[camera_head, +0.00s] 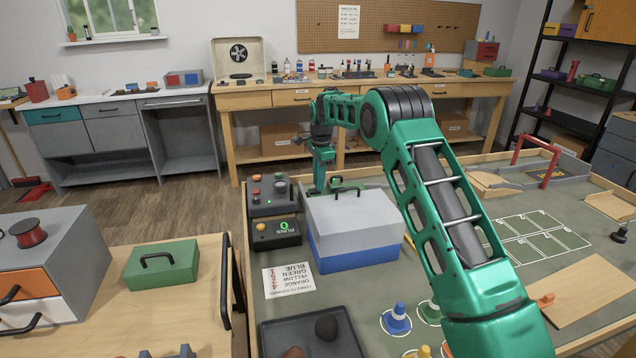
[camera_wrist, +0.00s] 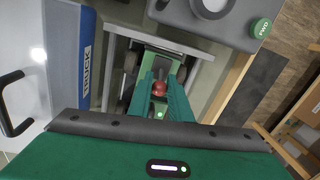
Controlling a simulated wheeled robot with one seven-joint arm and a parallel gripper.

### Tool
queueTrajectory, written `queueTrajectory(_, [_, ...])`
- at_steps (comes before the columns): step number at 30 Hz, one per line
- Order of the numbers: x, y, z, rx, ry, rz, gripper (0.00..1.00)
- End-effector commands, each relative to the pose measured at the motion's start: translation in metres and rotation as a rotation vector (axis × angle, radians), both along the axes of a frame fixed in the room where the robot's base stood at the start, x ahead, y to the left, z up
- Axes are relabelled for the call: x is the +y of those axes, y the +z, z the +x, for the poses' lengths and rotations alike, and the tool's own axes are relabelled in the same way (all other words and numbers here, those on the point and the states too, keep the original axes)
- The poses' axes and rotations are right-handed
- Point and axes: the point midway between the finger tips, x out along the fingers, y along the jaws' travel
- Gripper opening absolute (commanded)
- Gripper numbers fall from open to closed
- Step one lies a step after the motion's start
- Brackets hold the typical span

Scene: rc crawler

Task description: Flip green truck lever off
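The green truck (camera_wrist: 165,64) sits in a pale bay in the wrist view, with dark wheels at its sides. In the head view a bit of green (camera_head: 347,185) shows behind the grey-and-blue box, mostly hidden. A round red knob (camera_wrist: 159,89), seemingly the lever's end, and a small green light (camera_wrist: 158,114) show on the truck. My gripper (camera_wrist: 162,80) is over the truck, with its two teal fingers apart on either side of the red knob. I cannot tell whether they touch it. In the head view my gripper (camera_head: 319,188) points down behind the box.
The grey-and-blue box (camera_head: 352,228), marked TRUCK in the wrist view, stands close beside my gripper. Control boxes with buttons (camera_head: 271,196) stand to its left. A dark tray (camera_head: 270,340) lies in front. Cones (camera_head: 397,318) stand on the mat at right.

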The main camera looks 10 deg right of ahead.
Motion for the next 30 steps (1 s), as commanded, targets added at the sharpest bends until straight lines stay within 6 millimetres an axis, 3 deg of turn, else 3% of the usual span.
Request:
queueTrajectory(14, [0.008, 0.002, 0.001, 0.001, 0.005, -0.121, 0.0])
queueTrajectory(30, [0.028, -0.001, 0.002, 0.013, 0.005, -0.602, 0.0])
